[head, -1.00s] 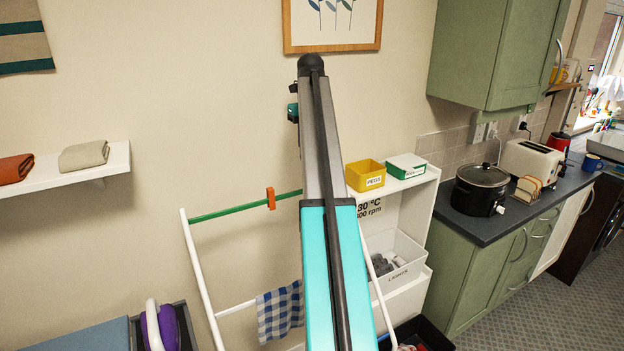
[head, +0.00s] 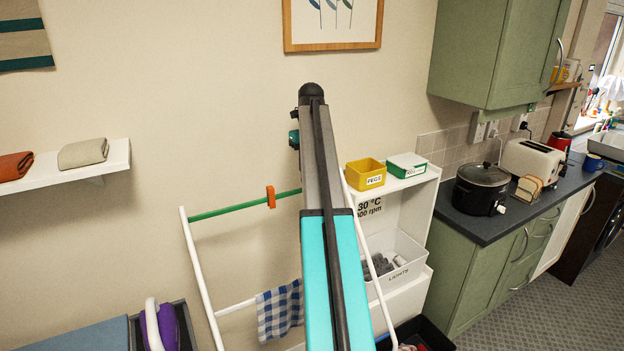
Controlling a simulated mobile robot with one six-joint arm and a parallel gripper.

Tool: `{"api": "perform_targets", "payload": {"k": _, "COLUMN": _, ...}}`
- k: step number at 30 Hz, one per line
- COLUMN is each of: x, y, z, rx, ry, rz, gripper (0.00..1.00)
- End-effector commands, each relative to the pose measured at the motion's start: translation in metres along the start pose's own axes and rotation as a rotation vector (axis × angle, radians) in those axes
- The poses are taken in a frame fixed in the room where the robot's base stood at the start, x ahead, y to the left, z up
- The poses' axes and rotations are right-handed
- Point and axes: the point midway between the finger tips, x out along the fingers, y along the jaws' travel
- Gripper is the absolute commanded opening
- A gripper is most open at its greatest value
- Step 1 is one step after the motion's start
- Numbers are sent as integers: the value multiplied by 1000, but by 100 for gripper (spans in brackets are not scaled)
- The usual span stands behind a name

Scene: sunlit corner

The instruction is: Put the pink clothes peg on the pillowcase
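I see no pink clothes peg and nothing I can make out as a pillowcase in the head view. A yellow box labelled PEGS (head: 365,173) stands on top of the white shelf unit; its contents cannot be made out. An orange peg (head: 271,196) is clipped on the green rail (head: 235,206) of a white drying rack (head: 199,277). A blue-and-white checked cloth (head: 280,311) hangs on a lower rail. My arm rises through the middle of the view and hides part of the rack; my gripper is not visible.
A green-and-white box (head: 407,165) is beside the yellow box. A LIGHTS bin (head: 404,271) sits in the shelf unit (head: 420,215). A wall shelf (head: 75,173) holds folded cloths at left. A slow cooker (head: 480,188) and toaster (head: 532,161) stand on the right counter. Open floor lies at right.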

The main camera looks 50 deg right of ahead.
Motion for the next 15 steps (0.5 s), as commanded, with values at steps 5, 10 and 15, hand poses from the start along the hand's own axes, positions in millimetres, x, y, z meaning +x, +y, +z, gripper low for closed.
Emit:
{"api": "perform_targets", "payload": {"k": 5, "x": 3, "y": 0, "z": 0, "rx": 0, "ry": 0, "rz": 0, "gripper": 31}}
{"api": "perform_targets", "payload": {"k": 10, "x": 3, "y": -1, "z": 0, "rx": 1, "ry": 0, "rz": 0, "gripper": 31}}
{"api": "perform_targets", "payload": {"k": 15, "x": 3, "y": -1, "z": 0, "rx": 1, "ry": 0, "rz": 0, "gripper": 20}}
